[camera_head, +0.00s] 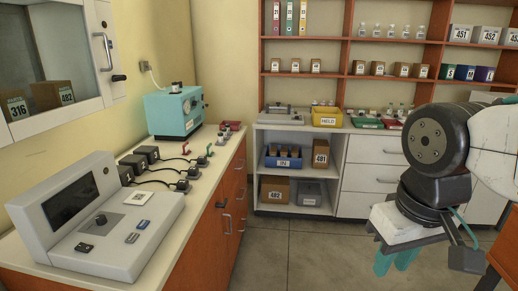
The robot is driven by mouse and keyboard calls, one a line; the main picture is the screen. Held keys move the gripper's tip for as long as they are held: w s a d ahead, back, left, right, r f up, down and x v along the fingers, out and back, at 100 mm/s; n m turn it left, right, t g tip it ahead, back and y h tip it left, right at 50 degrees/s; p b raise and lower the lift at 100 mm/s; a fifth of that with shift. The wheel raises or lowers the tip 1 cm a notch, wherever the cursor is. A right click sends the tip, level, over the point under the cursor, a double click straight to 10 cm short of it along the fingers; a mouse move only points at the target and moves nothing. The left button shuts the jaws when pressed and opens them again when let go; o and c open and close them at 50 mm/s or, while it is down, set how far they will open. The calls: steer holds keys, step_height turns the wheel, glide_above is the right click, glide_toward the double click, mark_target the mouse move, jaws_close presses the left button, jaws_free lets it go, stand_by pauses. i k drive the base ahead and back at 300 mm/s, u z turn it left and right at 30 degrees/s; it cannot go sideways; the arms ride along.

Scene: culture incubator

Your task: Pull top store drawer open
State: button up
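A white drawer front (366,149) is at the top of the back cabinet, just under its counter, with a small handle near its right side. It looks flush with the cabinet. A second white drawer (362,178) lies below it. Part of the cabinet to the right is hidden behind my arm. My gripper (397,262) hangs at the lower right, with its teal fingers pointing down. It is in front of the cabinet and touches no drawer. The gap between the fingers is not clear.
The left bench (222,155) carries a grey console (100,220), several black devices and a teal machine (174,110). It has orange fronts with handles. Open shelves (290,140) left of the drawers hold boxes and bins. The grey floor (300,255) between is clear.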

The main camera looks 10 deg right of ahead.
mark_target(367, 149)
steer(key=z, duration=0.35)
steer(key=i, duration=2)
steer(key=z, duration=0.7)
steer(key=i, duration=1.6)
steer(key=z, duration=0.25)
